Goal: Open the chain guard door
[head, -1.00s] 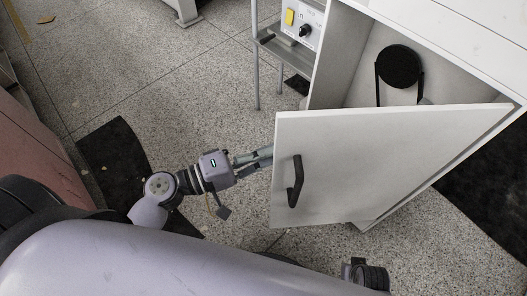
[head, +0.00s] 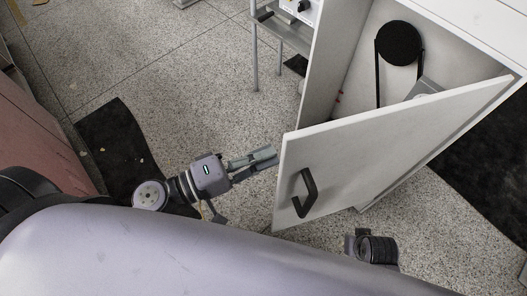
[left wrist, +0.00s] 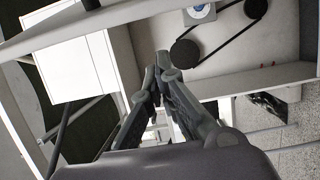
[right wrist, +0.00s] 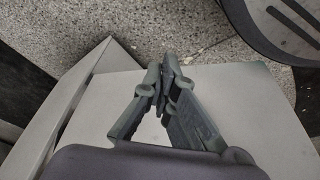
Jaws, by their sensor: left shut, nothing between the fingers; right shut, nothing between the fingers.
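The white chain guard door (head: 400,135) stands swung open from the cabinet in the head view. Its black bar handle (head: 303,193) is on the face turned toward me, near the free edge. Behind the door, a black pulley (head: 399,43) with a belt shows inside the cabinet; the pulley also shows in the left wrist view (left wrist: 184,53). My left gripper (head: 276,157) is shut and empty, just left of the door's free edge; I cannot tell whether it touches. My right gripper (right wrist: 166,66) is shut and empty in the right wrist view, above a pale flat surface.
The white cabinet (head: 470,25) fills the upper right. A grey metal stand (head: 285,35) is left of it, with a control box (head: 300,8) at the top edge. A dark mat (head: 115,145) lies at left. The speckled floor (head: 180,85) between is open.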

